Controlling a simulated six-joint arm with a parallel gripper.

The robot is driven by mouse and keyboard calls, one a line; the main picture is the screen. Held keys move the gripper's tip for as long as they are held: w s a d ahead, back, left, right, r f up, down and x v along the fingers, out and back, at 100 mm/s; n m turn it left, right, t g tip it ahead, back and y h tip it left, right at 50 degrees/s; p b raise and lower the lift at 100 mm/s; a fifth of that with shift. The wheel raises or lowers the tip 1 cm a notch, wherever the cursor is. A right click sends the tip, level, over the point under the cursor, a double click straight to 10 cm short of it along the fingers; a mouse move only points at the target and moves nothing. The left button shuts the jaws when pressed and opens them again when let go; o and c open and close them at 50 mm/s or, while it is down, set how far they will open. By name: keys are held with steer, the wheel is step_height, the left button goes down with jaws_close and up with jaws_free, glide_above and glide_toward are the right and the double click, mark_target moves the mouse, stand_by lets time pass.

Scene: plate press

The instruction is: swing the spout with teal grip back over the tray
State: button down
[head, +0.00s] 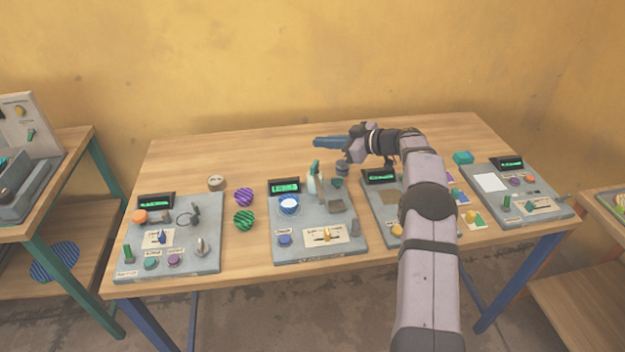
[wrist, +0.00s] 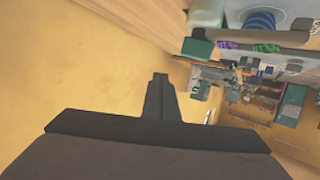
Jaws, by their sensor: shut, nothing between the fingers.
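The spout with teal grip (head: 315,168) stands on the grey press board in the middle of the table, its pale body upright behind the right side of a blue and white round piece (head: 289,204). In the wrist view the fingers (wrist: 160,92) are together and empty.
Similar boards stand left (head: 170,260) and right (head: 515,212), and another is partly hidden by my arm. Purple (head: 244,197) and green (head: 244,220) striped discs lie left of the middle board. A small dark cylinder (head: 342,168) stands behind it. The yellow wall is behind the table.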

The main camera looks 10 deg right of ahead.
steer(key=w+a+r+m+t+h, duration=0.3)
steer(key=w+a+r+t+h, duration=0.15)
steer(key=w, duration=0.35)
steer(key=m+g+h+p, duration=0.3)
steer(key=m+g+h, duration=0.6)
steer(key=h, duration=0.3)
glide_toward(318, 179)
steer(key=s+a+r, duration=0.2)
steer(key=s+a, duration=0.2)
steer(key=a, duration=0.4)
steer(key=p+x, duration=0.1)
steer(key=x, duration=0.3)
steer(key=p+x, duration=0.2)
steer(key=x, duration=0.3)
steer(key=shift+s+d, duration=0.15)
steer(key=shift+d, duration=0.15)
steer(key=shift+d+f+p, duration=0.15)
steer(key=shift+d+p, duration=0.55)
steer(key=shift+d, duration=0.3)
steer(key=shift+d+f+p, duration=0.15)
steer(key=shift+d+p, duration=0.55)
steer(key=shift+d, duration=0.35)
steer(key=shift+d+b, duration=0.1)
steer(key=shift+b, duration=0.2)
